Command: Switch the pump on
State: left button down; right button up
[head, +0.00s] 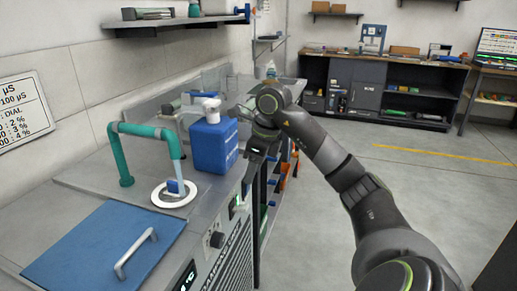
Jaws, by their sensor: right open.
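A grey counter unit (95,180) carries a teal pipe (145,130) that bends down to a white ring (174,194) with a blue piece in it. Its front panel has a small green-lit part (233,211), perhaps a switch, a dark knob (216,240) and a lit display (186,276). I cannot tell which part is the pump's control. My right gripper (245,190) points down by the panel's edge, close to the green-lit part. It is open, with no object seen in it; contact with the panel cannot be told. My left gripper is not in view.
A blue canister (213,146) with a white cap stands on the counter, just left of my right gripper. A blue lid with a handle (105,250) lies at the front left. The floor (420,190) on the right is clear, with shelving (385,92) at the back.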

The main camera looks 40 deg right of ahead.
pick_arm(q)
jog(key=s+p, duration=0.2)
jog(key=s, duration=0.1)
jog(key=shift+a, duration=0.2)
pick_arm(e)
jog(key=v, duration=0.4)
jog(key=shift+s+r, duration=0.1)
jog(key=shift+r, duration=0.2)
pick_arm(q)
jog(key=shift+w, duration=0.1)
